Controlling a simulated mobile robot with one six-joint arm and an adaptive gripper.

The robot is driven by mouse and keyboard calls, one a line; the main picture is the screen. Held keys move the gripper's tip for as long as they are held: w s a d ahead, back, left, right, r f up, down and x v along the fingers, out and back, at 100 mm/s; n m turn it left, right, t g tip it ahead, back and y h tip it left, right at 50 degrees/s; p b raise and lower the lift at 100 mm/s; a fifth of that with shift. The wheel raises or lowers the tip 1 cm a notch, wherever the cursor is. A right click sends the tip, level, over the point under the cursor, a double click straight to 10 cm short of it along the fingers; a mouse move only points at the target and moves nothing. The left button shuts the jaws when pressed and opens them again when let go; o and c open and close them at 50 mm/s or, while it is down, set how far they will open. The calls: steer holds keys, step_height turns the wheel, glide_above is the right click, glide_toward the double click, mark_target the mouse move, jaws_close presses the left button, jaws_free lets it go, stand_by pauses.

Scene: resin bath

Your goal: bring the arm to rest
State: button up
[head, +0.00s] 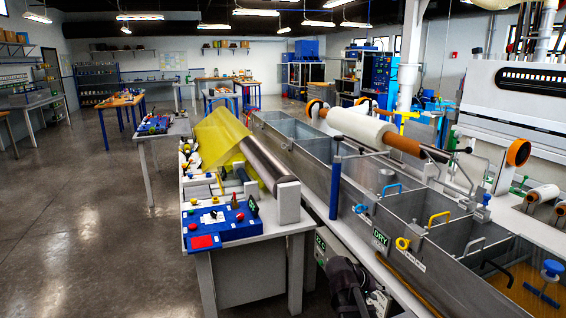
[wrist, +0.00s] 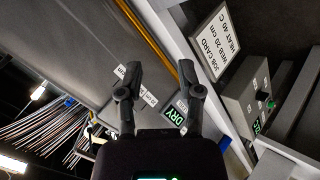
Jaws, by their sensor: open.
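My gripper (wrist: 158,78) shows in the wrist view with its two black fingers spread apart and nothing between them. In the head view a dark part of my arm (head: 348,282) shows at the bottom, low beside the front of the resin bath (head: 385,268). The fingertips cannot be made out there. In the wrist view a green-lit DRY sign (wrist: 174,116) lies just beyond the fingers, by the bath's grey side wall (wrist: 80,50).
In the head view a table (head: 262,232) with a blue tray (head: 222,222) and yellow film (head: 222,140) stands left of the bath. Open floor (head: 80,220) lies further left.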

steer(key=s+a+n+g+y+p, duration=0.2)
steer(key=s+a+y+p, duration=0.3)
steer(key=s+a+y, duration=0.4)
steer(key=s+a, duration=0.2)
steer(key=shift+s+n, duration=0.3)
steer(key=shift+n, duration=0.1)
steer(key=shift+a, duration=0.1)
stand_by(0.9)
